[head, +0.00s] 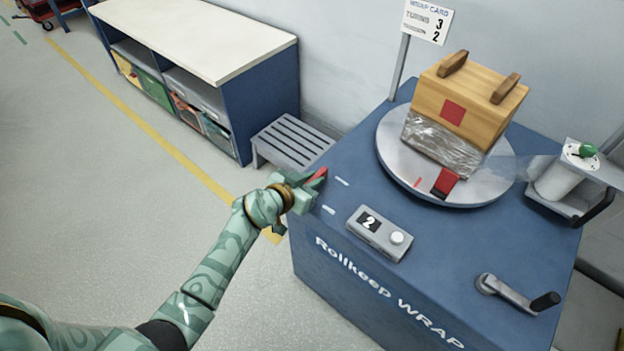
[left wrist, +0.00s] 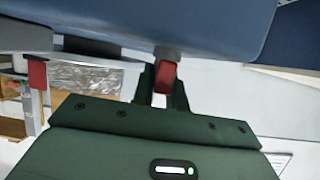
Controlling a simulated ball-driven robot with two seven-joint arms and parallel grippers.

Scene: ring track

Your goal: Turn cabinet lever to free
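The cabinet lever has a red handle (head: 318,177) at the left edge of the blue wrapping cabinet (head: 350,278). My left gripper (head: 306,190) is at that edge, around the handle. In the left wrist view the red handle (left wrist: 165,76) sits between the two dark green fingers (left wrist: 162,90), which appear to touch it on both sides. The lever's pivot and any free marking are hidden or too small to read. My right gripper is not in view.
On the cabinet are a turntable (head: 395,158) with a film-wrapped wooden box (head: 470,95), a control box (head: 380,233) showing 2, a crank (head: 515,293) and a film roll (head: 558,180). A grey slatted stool (head: 290,140) stands beside the cabinet. Left floor is clear.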

